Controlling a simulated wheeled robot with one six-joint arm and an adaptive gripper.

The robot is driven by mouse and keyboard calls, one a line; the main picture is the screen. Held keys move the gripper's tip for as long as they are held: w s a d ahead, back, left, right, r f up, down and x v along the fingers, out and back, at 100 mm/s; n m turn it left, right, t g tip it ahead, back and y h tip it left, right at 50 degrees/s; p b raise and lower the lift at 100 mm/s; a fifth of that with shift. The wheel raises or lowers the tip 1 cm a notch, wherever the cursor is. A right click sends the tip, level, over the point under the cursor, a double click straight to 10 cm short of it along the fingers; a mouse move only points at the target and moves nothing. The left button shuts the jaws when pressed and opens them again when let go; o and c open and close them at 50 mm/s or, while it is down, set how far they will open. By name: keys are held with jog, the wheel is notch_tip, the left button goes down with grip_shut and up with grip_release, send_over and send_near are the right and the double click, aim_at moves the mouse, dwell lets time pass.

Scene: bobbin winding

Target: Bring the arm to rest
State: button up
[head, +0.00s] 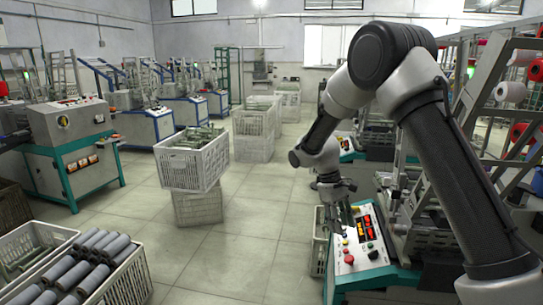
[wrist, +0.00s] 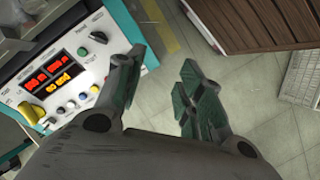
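My arm reaches in from the right of the head view, bent at the elbow, with its wrist pointing down. My gripper (head: 341,207) hangs beside the control panel (head: 362,240) of the nearest winding machine. In the wrist view my gripper (wrist: 160,85) shows two green-padded fingers spread apart, with bare floor between them. It is open and holds nothing. The panel (wrist: 62,75) with red lit displays, knobs and buttons lies to the left of the fingers in the wrist view.
A crate of grey bobbins (head: 117,262) stands at the lower left. Stacked crates (head: 193,165) stand mid-floor. Winding machines (head: 72,145) line the left side. A rack with red and white spools (head: 510,92) is at the right. The central floor (head: 240,240) is clear.

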jog(key=s+d+r+m+t+y, duration=0.1)
jog(key=s+d+r, duration=0.4)
jog(key=s, duration=0.5)
jog(key=s+d+r+m+t+y, duration=0.1)
jog(key=s+d+r+m+t, duration=0.2)
jog(key=s+r, duration=0.7)
jog(key=s+d+r+m+t+y, duration=0.1)
jog(key=s+d+r+m+t, duration=0.1)
jog(key=s+d+r, duration=0.4)
jog(key=s+r+t, duration=0.1)
jog(key=s+r, duration=0.1)
jog(key=s, duration=0.2)
jog(key=shift+d+r, duration=0.25)
jog(key=shift+d, duration=0.05)
